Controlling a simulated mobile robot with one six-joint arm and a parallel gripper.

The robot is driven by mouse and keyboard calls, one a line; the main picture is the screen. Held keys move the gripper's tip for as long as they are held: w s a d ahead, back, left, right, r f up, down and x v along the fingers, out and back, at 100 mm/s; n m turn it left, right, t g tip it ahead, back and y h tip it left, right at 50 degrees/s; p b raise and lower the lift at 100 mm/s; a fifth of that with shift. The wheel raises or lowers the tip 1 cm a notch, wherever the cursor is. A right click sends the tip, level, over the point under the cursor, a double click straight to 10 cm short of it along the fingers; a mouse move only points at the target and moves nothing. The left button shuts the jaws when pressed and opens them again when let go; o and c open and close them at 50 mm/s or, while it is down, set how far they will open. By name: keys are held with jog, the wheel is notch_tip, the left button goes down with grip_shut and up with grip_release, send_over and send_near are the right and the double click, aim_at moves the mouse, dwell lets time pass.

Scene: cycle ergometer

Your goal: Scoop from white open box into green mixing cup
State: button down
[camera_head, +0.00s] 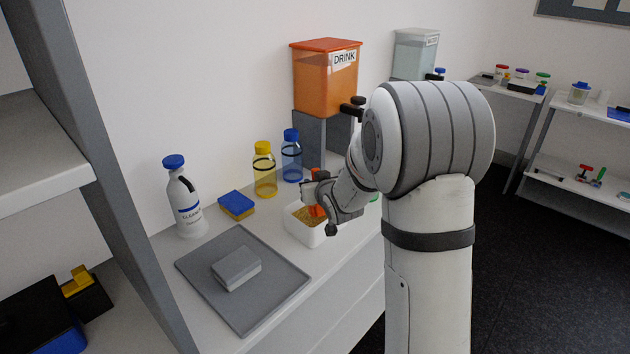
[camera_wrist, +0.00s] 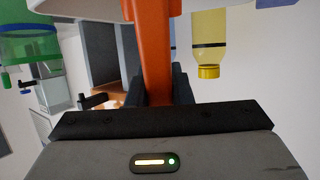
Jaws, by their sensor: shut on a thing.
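The white open box (camera_head: 300,233) stands on the counter in the head view and holds brown granular stuff. My gripper (camera_head: 318,190) is over the box, shut on an orange scoop (camera_head: 315,209). The scoop points down into the box; its lower end is hidden, so I cannot tell what it carries. In the wrist view the orange handle (camera_wrist: 156,50) runs between the dark fingers of my gripper (camera_wrist: 158,88). The green mixing cup (camera_wrist: 28,45) shows at the left of the wrist view; in the head view only a green sliver (camera_head: 375,196) shows beside my arm.
A grey tray (camera_head: 200,262) with a grey block (camera_head: 236,267) lies in front. A cleaner bottle (camera_head: 186,205), a sponge (camera_head: 236,205), a yellow bottle (camera_head: 264,172) and a blue bottle (camera_head: 291,158) stand along the wall. The orange drink dispenser (camera_head: 318,85) stands behind my gripper.

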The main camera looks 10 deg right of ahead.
notch_tip(320, 180, down, 4)
jog(key=shift+w+f+b, duration=0.15)
jog(key=shift+f+b, duration=0.1)
jog(key=shift+b, duration=2.1)
jog(key=t+b, duration=0.1)
jog(key=b, duration=0.3)
jog(key=t+b, duration=0.1)
jog(key=b, duration=0.4)
jog(key=shift+w+a, duration=0.1)
jog(key=shift+w, duration=0.25)
jog(key=r, duration=0.3)
jog(key=s+r+t, duration=0.1)
jog(key=r, duration=0.2)
jog(key=r+t, duration=0.1)
jog(key=r, duration=0.3)
jog(key=shift+s, duration=0.2)
jog(key=shift+r+p, duration=0.3)
jog(key=shift+r, duration=0.65)
